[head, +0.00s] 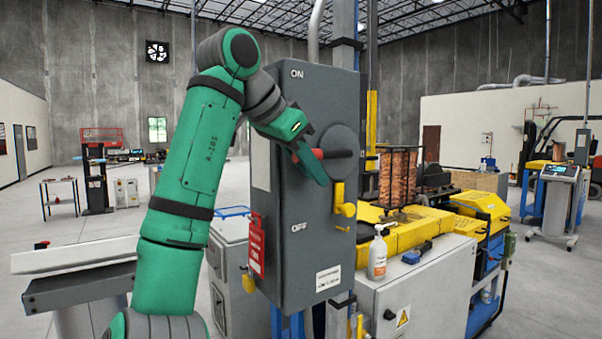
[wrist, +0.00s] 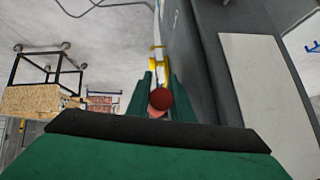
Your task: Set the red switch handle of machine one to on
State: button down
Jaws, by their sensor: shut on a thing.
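The grey switch box (head: 285,215) of the machine stands in the middle of the head view, with ON printed near its top and OFF lower down. Its red switch handle (head: 318,154) lies about level, between the two labels, reaching left from a round dark disc (head: 342,142). My gripper (head: 310,163) is shut on the handle's free end. In the wrist view the handle's round red end (wrist: 160,99) sits between the two green fingers of my gripper (wrist: 161,92). The fingers hide part of the handle.
A yellow latch (head: 344,200) sticks out below the disc, and a red tag (head: 256,245) hangs on the box's left side. Open floor lies at the far left.

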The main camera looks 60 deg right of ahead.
jog(key=shift+r, duration=0.1)
jog(key=c, duration=1.8)
grip_release()
jog(key=shift+c, duration=0.2)
jog(key=v, duration=1)
jog(key=shift+a+r, duration=0.2)
jog(key=shift+r, duration=0.05)
jog(key=shift+c, duration=0.4)
